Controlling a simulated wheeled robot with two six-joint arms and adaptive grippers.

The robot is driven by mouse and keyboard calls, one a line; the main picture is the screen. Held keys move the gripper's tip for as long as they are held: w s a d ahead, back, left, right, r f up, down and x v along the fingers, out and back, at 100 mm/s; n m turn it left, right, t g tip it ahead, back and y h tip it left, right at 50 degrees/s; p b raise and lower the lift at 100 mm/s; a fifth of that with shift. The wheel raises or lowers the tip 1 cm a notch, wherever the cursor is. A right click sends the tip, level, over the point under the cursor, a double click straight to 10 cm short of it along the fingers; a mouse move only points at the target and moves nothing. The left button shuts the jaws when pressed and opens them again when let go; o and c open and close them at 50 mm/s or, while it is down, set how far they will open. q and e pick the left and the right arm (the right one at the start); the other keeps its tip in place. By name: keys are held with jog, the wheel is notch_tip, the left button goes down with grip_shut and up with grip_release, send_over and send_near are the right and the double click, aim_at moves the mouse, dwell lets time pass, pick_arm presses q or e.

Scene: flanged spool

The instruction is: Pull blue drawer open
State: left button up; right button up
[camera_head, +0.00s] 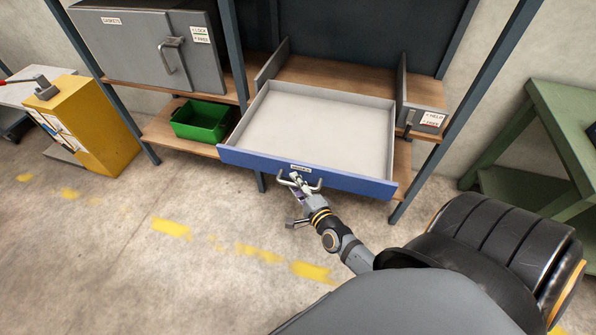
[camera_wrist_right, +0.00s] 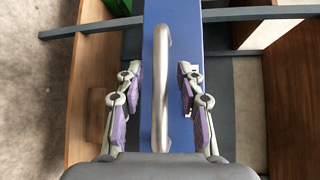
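The blue drawer (camera_head: 350,182) stands pulled well out of the shelf unit, and its pale, empty inside shows in the head view. Its metal bar handle (camera_head: 316,187) is on the blue front, below a small label. My right gripper (camera_head: 297,182) is at the handle. In the right wrist view the handle (camera_wrist_right: 162,85) runs between the two purple-padded fingers of my right gripper (camera_wrist_right: 164,85). The fingers are spread, with a visible gap to the handle on each side. My left gripper is not in view.
A grey cabinet (camera_head: 140,52) stands at the left of the shelf, above a green bin (camera_head: 201,121). A yellow cabinet (camera_head: 103,128) is at far left, a green bench (camera_head: 560,110) at right. Shelf posts flank the drawer. The floor in front is clear.

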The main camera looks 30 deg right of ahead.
jog(key=s+r, duration=0.1)
jog(key=s, duration=1.1)
jog(key=shift+a+r, duration=0.3)
jog(key=shift+a, duration=0.15)
jog(key=s+f+n+g, duration=0.2)
jog(key=f+n, duration=0.1)
jog(key=f, duration=0.5)
jog(key=s+d+f+n+g, duration=0.15)
jog(key=f+n, duration=0.25)
jog(key=f, duration=0.5)
jog(key=s+f+n+g, duration=0.3)
jog(key=f, duration=0.5)
jog(key=s+f+n+g, duration=0.8)
jog(key=s+f+n, duration=0.2)
jog(key=s+f, duration=0.6)
jog(key=shift+s+a+f+n+g, duration=0.2)
jog(key=shift+s+n+g, duration=0.2)
jog(key=shift+s, duration=0.75)
jog(key=shift+s+d, duration=0.1)
